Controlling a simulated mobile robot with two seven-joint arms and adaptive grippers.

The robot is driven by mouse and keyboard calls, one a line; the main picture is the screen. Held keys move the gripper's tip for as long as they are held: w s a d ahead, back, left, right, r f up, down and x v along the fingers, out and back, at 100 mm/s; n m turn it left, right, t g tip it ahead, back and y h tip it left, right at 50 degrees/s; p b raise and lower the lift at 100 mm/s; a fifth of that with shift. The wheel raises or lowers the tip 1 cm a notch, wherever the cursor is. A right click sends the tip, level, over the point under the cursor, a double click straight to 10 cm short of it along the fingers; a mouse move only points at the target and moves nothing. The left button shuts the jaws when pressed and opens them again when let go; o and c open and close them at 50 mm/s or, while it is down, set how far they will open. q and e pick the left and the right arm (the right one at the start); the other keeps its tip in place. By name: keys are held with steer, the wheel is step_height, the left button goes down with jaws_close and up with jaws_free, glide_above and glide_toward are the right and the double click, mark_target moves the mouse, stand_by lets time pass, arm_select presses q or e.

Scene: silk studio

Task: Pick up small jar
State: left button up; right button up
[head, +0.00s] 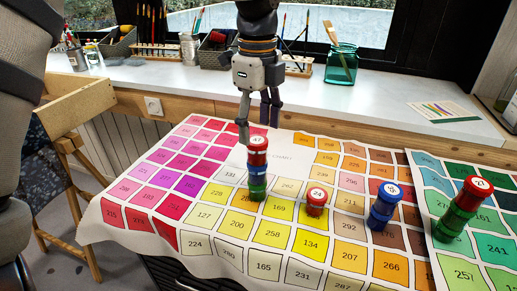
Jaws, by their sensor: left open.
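Several small round jars with numbered white lids stand on the colour chart cloth (199,242). One stack has a red jar (258,158) on top, a blue one (257,173) under it and a green one (257,189) at the bottom. A single red jar (316,202) stands to its right. A blue stack (384,207) stands further right, and a red-topped green stack (459,211) is at the far right. My left gripper (258,128) is open, pointing down just above the tall stack, its fingers close to the top red jar. Contact cannot be told. My right gripper is not in view.
A white counter (390,93) runs behind the cloth, with a green glass jar (341,64), brush holders and baskets (118,43). The cloth is bare left of the stack.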

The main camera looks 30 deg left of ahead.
mark_target(257, 140)
arm_select(q)
step_height(257, 140, down, 5)
steer(key=shift+a+f, duration=0.1)
steer(key=shift+a, duration=0.05)
steer(key=c, duration=1.3)
steer(key=shift+o, duration=0.2)
